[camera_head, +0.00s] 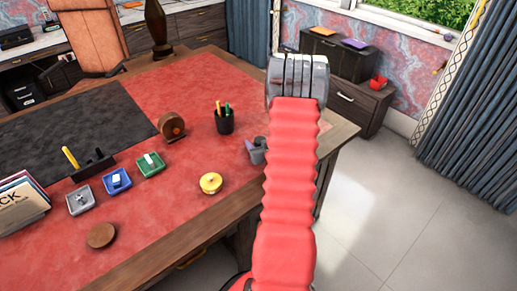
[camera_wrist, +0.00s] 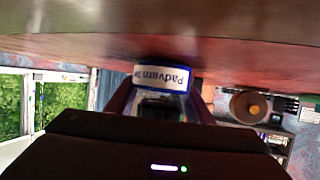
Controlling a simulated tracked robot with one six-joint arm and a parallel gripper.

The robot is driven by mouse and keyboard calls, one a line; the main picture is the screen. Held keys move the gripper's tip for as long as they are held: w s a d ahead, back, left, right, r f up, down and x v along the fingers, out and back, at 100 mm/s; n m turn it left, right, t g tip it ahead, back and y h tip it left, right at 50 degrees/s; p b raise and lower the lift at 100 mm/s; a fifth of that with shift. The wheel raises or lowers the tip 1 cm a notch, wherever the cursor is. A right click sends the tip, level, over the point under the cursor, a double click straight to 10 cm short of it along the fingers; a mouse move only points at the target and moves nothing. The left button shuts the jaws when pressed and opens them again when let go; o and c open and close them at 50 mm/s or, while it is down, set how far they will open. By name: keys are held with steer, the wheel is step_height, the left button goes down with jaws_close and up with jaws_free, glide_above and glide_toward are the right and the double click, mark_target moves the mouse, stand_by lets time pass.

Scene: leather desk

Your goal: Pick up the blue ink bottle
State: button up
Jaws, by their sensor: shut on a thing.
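The blue ink bottle (camera_wrist: 163,76) shows in the wrist view as a small object with blue bands and a white label, its lettering upside down. The wrist picture is inverted, with the desk along its top. My gripper (camera_wrist: 161,92) is shut on the bottle, with a dark finger on each side. In the head view my gripper (camera_head: 297,78) is over the right end of the desk, and the arm hides the bottle. I cannot tell whether the bottle touches the desk.
The red leather desk (camera_head: 195,85) bears a black pen cup (camera_head: 224,122), a grey object (camera_head: 257,152), a yellow round item (camera_head: 210,183), a wooden roller (camera_head: 172,127) and several small trays (camera_head: 117,181). A dark cabinet (camera_head: 350,105) stands beyond. Open floor lies to the right.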

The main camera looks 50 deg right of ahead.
steer(key=shift+r, duration=0.1)
step_height(320, 180, up, 10)
stand_by(0.6)
stand_by(0.5)
